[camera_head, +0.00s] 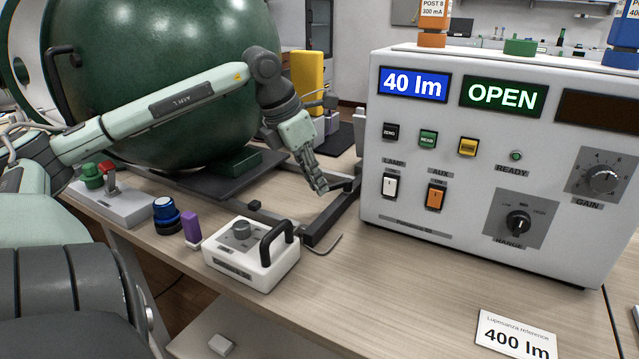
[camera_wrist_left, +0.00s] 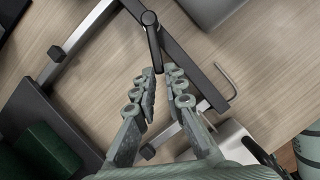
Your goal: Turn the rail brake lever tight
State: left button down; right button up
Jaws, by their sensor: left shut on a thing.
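The rail brake lever (camera_wrist_left: 153,44) is a slim black bar with a round pivot at one end, over the dark rail (camera_wrist_left: 175,55). My left gripper (camera_wrist_left: 159,74) is shut on the lever's free end, which lies between the fingertips. In the head view, my left gripper (camera_head: 319,190) points down at the rail (camera_head: 332,218) beside the white instrument box. The lever is small and mostly hidden there. My right gripper is not in view.
The white instrument box (camera_head: 470,215) stands close on the right, its displays reading 40 lm and OPEN. A big green sphere (camera_head: 160,60) stands at left. A white box with a black handle (camera_head: 250,262) and a hex key (camera_head: 325,247) lie in front. The table front right is mostly clear.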

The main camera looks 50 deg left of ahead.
pick_arm(q)
jog(key=shift+w+a+m, duration=0.1)
jog(key=shift+a+m, duration=0.2)
jog(key=shift+m, duration=0.2)
jog(key=c, duration=1.6)
grip_release()
jog(key=v, duration=1.2)
jog(key=shift+a, duration=0.25)
